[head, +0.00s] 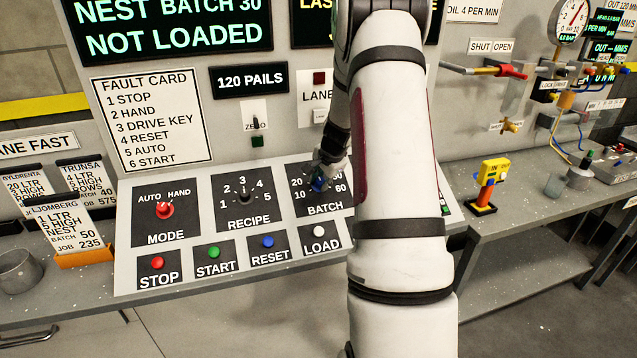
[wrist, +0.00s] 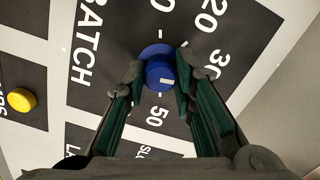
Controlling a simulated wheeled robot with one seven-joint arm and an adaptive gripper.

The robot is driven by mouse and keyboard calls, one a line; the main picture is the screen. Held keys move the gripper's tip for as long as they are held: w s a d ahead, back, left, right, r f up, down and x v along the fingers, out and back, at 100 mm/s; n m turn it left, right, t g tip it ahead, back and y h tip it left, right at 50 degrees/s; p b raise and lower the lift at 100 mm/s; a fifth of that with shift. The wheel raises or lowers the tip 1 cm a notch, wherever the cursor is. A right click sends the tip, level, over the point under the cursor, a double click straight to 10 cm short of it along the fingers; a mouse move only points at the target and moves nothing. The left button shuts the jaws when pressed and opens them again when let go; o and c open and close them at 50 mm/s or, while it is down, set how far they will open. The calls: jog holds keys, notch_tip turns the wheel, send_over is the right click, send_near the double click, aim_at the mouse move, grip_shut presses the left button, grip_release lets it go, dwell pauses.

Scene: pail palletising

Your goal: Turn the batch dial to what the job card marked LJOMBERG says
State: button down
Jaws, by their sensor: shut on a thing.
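The job card marked LJOMBERG (head: 58,228) stands at the left in an orange holder and reads 1 LTR, 5 HIGH, NEST, BATCH 50, JOB 235. The blue batch dial (wrist: 160,70) sits on its dark BATCH plate (head: 324,208); in the head view my gripper mostly hides it. My gripper (wrist: 160,82) is shut on the dial, one finger on each side. A white mark shows on the dial's cap, toward the lower right in the wrist view; the number it points to is unclear. The fingers cover part of the scale. The green display (head: 170,28) reads NEST BATCH 30, NOT LOADED.
Beside the batch plate are the RECIPE dial (head: 244,196) and red MODE switch (head: 164,210). STOP, START, RESET and LOAD buttons line the panel's lower edge. A yellow-and-orange device (head: 489,180) stands on the bench at right. My arm hides the panel's right part.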

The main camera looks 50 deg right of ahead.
jog(key=m+b, duration=0.2)
jog(key=m, duration=0.2)
jog(key=shift+w+f+m, duration=0.1)
jog(key=shift+m, duration=0.2)
jog(key=m+b, duration=0.1)
jog(key=m, duration=0.2)
jog(key=shift+m, duration=0.3)
jog(key=m, duration=0.3)
jog(key=shift+m+t+h+b, duration=0.3)
jog(key=shift+b, duration=0.1)
jog(key=shift+m, duration=1.8)
jog(key=c, duration=1.3)
grip_release()
jog(key=shift+r, duration=0.2)
